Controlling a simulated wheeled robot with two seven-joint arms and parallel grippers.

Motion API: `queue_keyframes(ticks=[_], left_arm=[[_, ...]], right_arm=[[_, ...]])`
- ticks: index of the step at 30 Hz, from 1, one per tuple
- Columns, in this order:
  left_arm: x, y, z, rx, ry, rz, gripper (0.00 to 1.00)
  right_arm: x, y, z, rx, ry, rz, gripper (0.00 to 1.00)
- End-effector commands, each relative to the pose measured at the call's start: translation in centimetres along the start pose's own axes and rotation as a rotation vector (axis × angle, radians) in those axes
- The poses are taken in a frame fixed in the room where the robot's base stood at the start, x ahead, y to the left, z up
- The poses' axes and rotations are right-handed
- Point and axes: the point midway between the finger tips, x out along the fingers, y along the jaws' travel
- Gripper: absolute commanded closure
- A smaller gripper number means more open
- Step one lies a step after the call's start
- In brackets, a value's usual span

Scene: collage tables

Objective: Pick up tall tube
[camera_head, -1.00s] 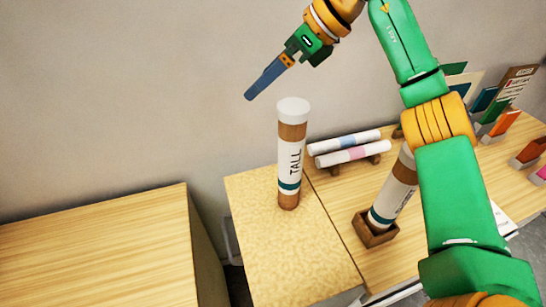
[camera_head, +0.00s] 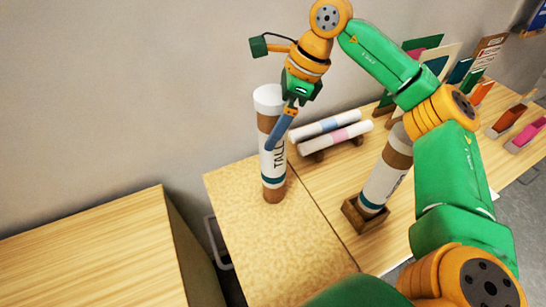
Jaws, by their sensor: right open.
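The tall tube (camera_head: 273,186) stands upright on the speckled light table section. It is white and brown with a white cap, a teal band and the word TALL. My right gripper (camera_head: 272,146) points down at the tube's upper half and covers part of its right side and lettering. Its jaws are open. I cannot tell whether a finger touches the tube or whether one is hidden behind it. My left gripper is not in view.
A second tube (camera_head: 385,180) leans in a wooden holder (camera_head: 365,214) to the right. Two white rolls (camera_head: 335,136) lie on a rack behind. Cards stand at the far right. An empty wooden table (camera_head: 90,250) is at the left, across a gap.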

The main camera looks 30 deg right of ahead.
Motion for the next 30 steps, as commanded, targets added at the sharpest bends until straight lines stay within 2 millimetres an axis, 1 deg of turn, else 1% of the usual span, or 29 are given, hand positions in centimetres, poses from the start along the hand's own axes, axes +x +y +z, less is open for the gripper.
queue_keyframes(ticks=[1, 2, 3, 5, 6, 8, 9, 11, 12, 13, 23, 26, 30], left_arm=[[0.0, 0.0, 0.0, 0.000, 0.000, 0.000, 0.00], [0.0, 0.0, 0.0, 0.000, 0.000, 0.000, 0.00], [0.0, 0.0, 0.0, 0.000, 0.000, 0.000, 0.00], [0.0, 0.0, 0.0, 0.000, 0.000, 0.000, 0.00], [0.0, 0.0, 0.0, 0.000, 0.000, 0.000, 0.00], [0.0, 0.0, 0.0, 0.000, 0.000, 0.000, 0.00], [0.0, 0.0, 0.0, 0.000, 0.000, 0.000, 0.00], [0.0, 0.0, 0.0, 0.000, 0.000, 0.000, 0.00], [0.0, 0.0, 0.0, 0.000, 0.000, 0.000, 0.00], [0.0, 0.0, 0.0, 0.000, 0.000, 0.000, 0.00], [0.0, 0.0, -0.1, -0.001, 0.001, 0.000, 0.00], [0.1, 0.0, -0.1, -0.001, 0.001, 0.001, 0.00], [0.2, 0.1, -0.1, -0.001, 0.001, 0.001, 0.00]], right_arm=[[0.0, 0.0, 0.0, 0.000, 0.000, 0.000, 0.00], [0.0, 0.0, 0.0, 0.000, 0.000, 0.000, 0.05], [0.0, 0.0, 0.0, 0.000, -0.001, -0.001, 0.16], [0.0, 0.0, 0.0, 0.000, -0.001, -0.001, 0.32], [0.0, 0.0, 0.0, 0.000, -0.001, -0.001, 0.43], [0.0, 0.0, 0.0, 0.000, -0.001, -0.001, 0.59], [0.0, 0.0, 0.0, 0.000, -0.001, -0.001, 0.70], [0.0, 0.0, 0.0, 0.000, -0.001, -0.001, 0.86], [0.0, 0.0, 0.0, 0.000, -0.001, -0.001, 0.97], [0.0, 0.0, 0.0, 0.000, -0.001, -0.001, 1.00], [-0.2, -0.1, 0.1, 0.000, -0.002, -0.002, 1.00], [-0.8, -0.1, 0.4, 0.000, -0.003, -0.004, 1.00], [-2.3, -0.1, 1.1, 0.000, -0.004, -0.004, 1.00]])
